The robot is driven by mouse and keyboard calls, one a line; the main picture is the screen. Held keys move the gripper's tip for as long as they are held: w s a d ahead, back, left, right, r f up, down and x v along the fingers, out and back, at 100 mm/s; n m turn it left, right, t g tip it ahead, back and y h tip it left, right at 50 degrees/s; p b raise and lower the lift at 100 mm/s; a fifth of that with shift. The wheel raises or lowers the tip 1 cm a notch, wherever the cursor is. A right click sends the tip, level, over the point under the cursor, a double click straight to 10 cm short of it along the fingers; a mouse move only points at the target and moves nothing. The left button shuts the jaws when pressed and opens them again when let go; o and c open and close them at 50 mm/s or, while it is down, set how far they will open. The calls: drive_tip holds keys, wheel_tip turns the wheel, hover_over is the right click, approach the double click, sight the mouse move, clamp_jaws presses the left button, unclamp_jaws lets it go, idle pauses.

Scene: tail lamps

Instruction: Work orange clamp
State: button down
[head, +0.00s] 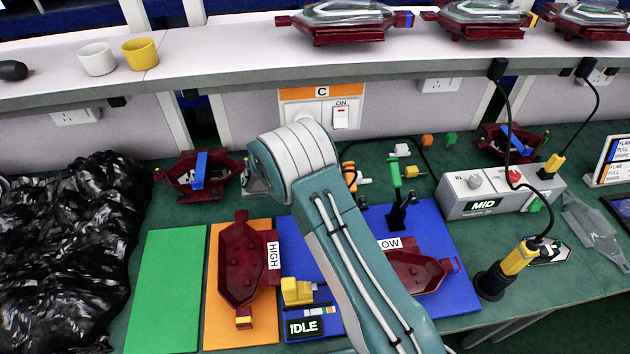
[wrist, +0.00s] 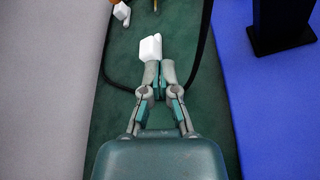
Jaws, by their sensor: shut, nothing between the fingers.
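An orange part (head: 349,176) with a white piece beside it shows just right of my arm in the head view. A small orange block (head: 427,140) lies farther back on the green bench. In the wrist view my gripper (wrist: 161,88) is shut and empty, fingertips together above the green surface. A white block (wrist: 150,47) lies just beyond the tips; I cannot tell whether they touch. My gripper is hidden behind my arm in the head view.
A dark cable (wrist: 197,62) curves past my fingers. Dark red lamp housings lie on the orange (head: 217,325) and blue mats. A grey MID box (head: 474,205) stands right.

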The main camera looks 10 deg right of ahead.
sight(352, 187)
drive_tip(key=x, duration=0.4)
drive_tip(key=shift+s+d+r, duration=0.1)
drive_tip(key=shift+r, duration=0.1)
drive_tip(key=s+r, duration=0.2)
drive_tip(key=r, duration=0.1)
